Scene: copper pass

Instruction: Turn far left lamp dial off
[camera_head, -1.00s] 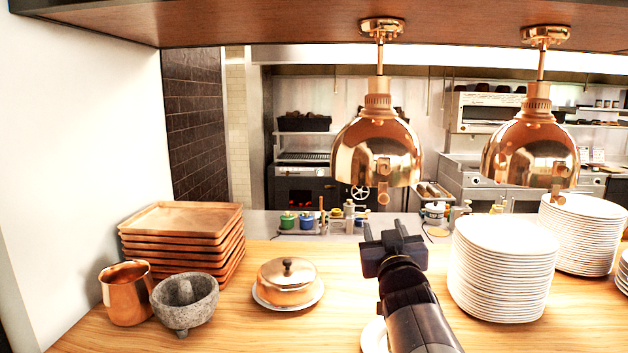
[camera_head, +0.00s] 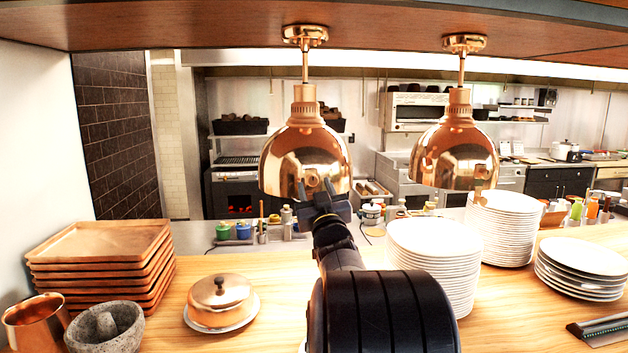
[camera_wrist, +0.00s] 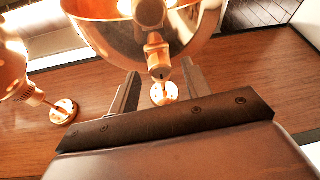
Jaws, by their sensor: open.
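The left copper heat lamp (camera_head: 305,155) hangs under the wooden shelf, and its small copper dial (camera_head: 312,183) sticks out low on the front of the shade. In the wrist view the dial (camera_wrist: 157,55) stands out from the shade (camera_wrist: 95,30) toward the camera. My gripper (camera_head: 323,196) is raised just below and in front of this dial in the head view. In the wrist view my open fingers (camera_wrist: 160,88) lie either side of the dial's line, apart from each other and empty. Whether they touch the dial I cannot tell.
A second copper lamp (camera_head: 454,155) hangs to the right. Below are a plate stack (camera_head: 435,260), a copper cloche (camera_head: 220,300), a stack of wooden trays (camera_head: 100,255) and a stone mortar (camera_head: 105,328). The shelf underside (camera_head: 200,25) lies close above the lamps.

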